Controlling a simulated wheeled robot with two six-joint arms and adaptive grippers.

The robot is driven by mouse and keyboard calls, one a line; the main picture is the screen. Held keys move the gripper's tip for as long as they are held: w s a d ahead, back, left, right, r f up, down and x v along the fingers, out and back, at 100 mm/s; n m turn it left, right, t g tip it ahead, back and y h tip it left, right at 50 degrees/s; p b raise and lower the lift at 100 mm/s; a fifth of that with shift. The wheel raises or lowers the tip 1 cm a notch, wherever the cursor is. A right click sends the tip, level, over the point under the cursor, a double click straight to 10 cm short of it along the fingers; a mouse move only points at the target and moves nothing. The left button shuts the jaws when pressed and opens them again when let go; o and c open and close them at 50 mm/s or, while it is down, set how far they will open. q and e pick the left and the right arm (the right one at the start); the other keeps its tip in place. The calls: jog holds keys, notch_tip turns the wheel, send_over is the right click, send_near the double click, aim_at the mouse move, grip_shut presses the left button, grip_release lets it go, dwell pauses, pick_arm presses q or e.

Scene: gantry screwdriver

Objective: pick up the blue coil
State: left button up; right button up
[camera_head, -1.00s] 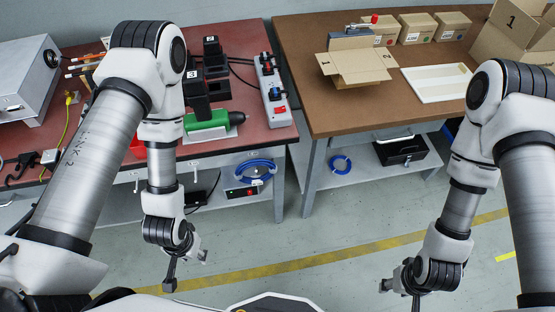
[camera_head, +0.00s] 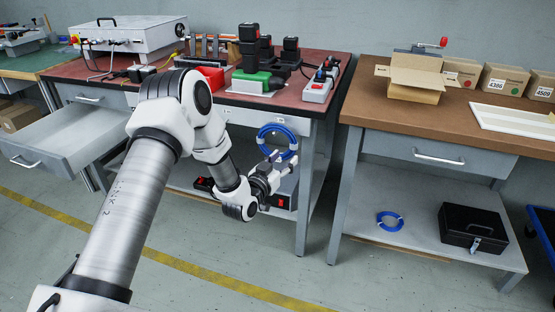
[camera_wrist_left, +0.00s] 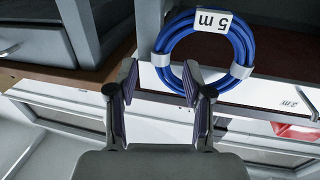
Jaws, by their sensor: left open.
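A blue coil (camera_head: 291,137) with white bands stands near upright under the front edge of the red-topped bench. It also shows in the left wrist view (camera_wrist_left: 171,38), with a white "5 m" label upside down. My left gripper (camera_head: 277,160) is at the coil's lower side. In the left wrist view its two fingers (camera_wrist_left: 159,82) are spread with nothing between them. The right finger's tip overlaps the coil's lower part; I cannot tell whether they touch. A second blue coil (camera_head: 381,217) lies flat on the lower shelf of the brown bench. My right gripper is out of view.
An open drawer (camera_head: 62,143) juts out at left. A black case (camera_head: 474,227) shares the brown bench's shelf. Bench legs (camera_head: 304,190) stand right of my gripper.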

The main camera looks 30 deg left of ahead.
aim_at(290, 149)
pick_arm(q)
jog(key=w, duration=0.2)
jog(key=w+b, duration=0.1)
jog(key=w, duration=0.1)
jog(key=w+a+b, duration=0.1)
jog(key=w, duration=0.2)
jog(key=shift+r, duration=0.1)
jog(key=shift+s+r, duration=0.1)
jog(key=shift+s, duration=0.05)
jog(key=shift+c, duration=0.7)
grip_shut()
